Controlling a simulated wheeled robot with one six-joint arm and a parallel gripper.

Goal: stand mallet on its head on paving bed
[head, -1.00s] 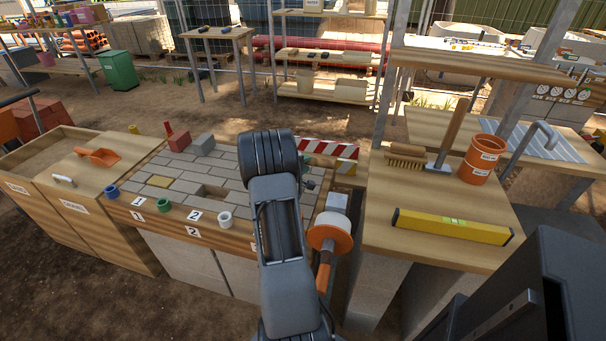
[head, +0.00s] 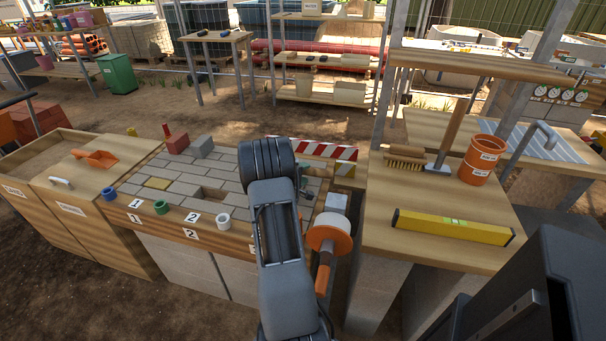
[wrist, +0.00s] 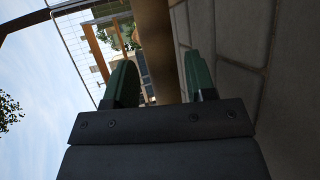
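The paving bed (head: 165,205) is a wood-rimmed bench top of grey blocks with an open gap. My arm covers part of the bed in the head view. In the wrist view my gripper (wrist: 160,85) has two green fingers set apart, with nothing clearly held between them. Grey blocks (wrist: 235,45) lie close on the right of that view, and a brown wooden strip (wrist: 155,50) shows beyond the fingers.
The right bench (head: 385,215) holds a yellow level (head: 452,227), a brush (head: 405,158), a wooden-handled hammer (head: 452,130) and an orange pot (head: 482,160). Coloured cups (head: 161,207) line the bed's front rim.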

